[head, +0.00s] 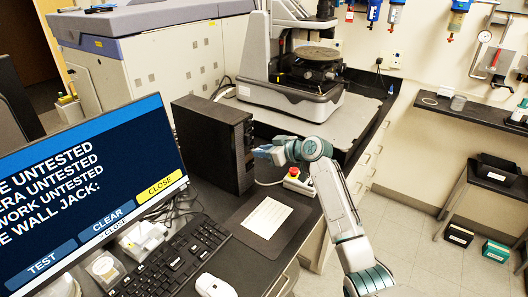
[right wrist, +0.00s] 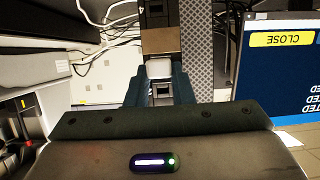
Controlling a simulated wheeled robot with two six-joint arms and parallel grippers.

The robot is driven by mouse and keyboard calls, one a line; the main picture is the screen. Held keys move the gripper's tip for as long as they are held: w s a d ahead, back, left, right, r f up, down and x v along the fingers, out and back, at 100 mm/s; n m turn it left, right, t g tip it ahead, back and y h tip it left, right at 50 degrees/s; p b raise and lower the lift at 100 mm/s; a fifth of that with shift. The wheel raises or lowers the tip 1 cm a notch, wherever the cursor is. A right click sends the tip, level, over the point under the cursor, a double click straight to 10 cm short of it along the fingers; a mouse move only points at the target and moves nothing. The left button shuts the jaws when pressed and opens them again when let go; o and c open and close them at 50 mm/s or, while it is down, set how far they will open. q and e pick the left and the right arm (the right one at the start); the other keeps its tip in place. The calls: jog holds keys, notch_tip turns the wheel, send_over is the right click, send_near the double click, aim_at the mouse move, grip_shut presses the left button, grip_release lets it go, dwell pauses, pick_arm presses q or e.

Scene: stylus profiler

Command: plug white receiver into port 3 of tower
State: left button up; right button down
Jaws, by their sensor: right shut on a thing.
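The black tower (head: 210,150) stands upright on the dark bench beside the monitor. My right gripper (head: 264,153) is at the tower's right-hand face, where the ports are. In the right wrist view, the right gripper (right wrist: 160,88) is shut on the small white receiver (right wrist: 160,68), which shows between its fingertips. Close beyond it is the port column of the tower (right wrist: 160,40), with dark openings above and below the receiver. I cannot tell whether the receiver touches a port, or which port is number 3. The receiver is hidden in the head view. My left gripper is not in view.
A red-topped button box (head: 292,180) stands on the bench just below my right gripper. A profiler instrument (head: 300,70) stands behind. The monitor (head: 95,190), keyboard (head: 170,262), mouse (head: 214,286) and a white sheet (head: 265,218) are in front. Loose cables (right wrist: 95,30) show beside the tower.

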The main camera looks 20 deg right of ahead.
jog(key=shift+w, duration=0.1)
jog(key=shift+w+a+b, duration=0.35)
jog(key=shift+w+a, duration=0.2)
jog(key=shift+w, duration=0.1)
jog(key=c, duration=1.2)
grip_release()
jog(key=shift+c, duration=0.3)
